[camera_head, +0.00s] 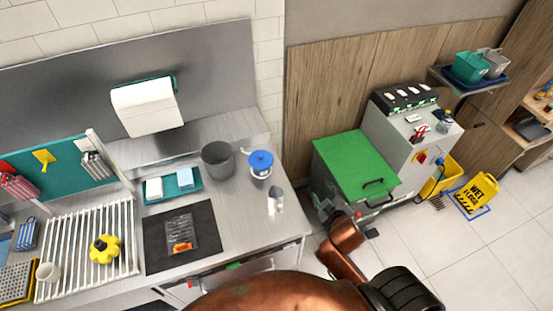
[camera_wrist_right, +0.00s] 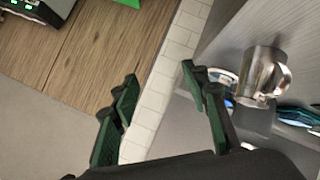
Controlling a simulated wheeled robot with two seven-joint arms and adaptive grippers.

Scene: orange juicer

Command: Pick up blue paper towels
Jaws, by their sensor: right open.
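A light blue folded block (camera_head: 185,177), which looks most like the blue paper towels, lies in a teal tray (camera_head: 172,196) on the steel counter, beside a white block (camera_head: 154,188). My right gripper (camera_head: 347,220) is small and partly hidden by its own arm, right of the counter's end in front of the green-lidded bin. In the right wrist view its two dark green fingers (camera_wrist_right: 160,90) stand apart with nothing between them. My left gripper is not in view.
A grey pot (camera_head: 217,160) and a blue-lidded white tub (camera_head: 261,164) stand right of the tray. A white paper roll (camera_head: 146,107) hangs on the wall. The green-lidded bin (camera_head: 355,165) stands right of the counter. Floor is free at the lower right.

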